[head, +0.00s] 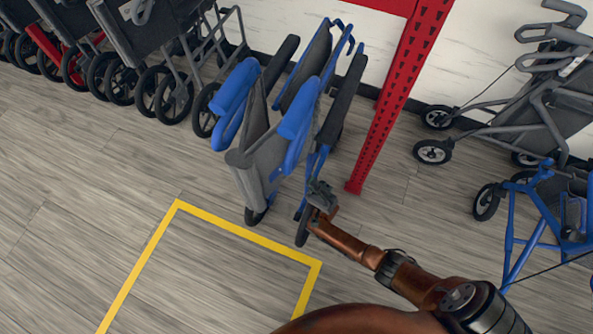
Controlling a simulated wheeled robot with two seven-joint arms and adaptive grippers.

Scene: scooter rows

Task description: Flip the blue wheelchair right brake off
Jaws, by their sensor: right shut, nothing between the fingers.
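The blue wheelchair (301,112) stands folded in the upper middle of the head view, with blue armrests, grey fabric and dark wheels. My right gripper (319,192) is at the wheelchair's lower right side, close to a small front wheel and the blue frame. It is shut, with nothing seen between its fingers. Whether it touches the frame cannot be told. The right brake is not clearly visible; it is too small or hidden by the frame and gripper. My left gripper is not in the view.
A red perforated post (397,97) stands just right of the wheelchair. Grey rollators (550,90) and a blue-framed one (530,232) stand at the right. Several dark wheeled walkers (165,50) line the upper left. A yellow floor outline (240,229) surrounds clear floor in front.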

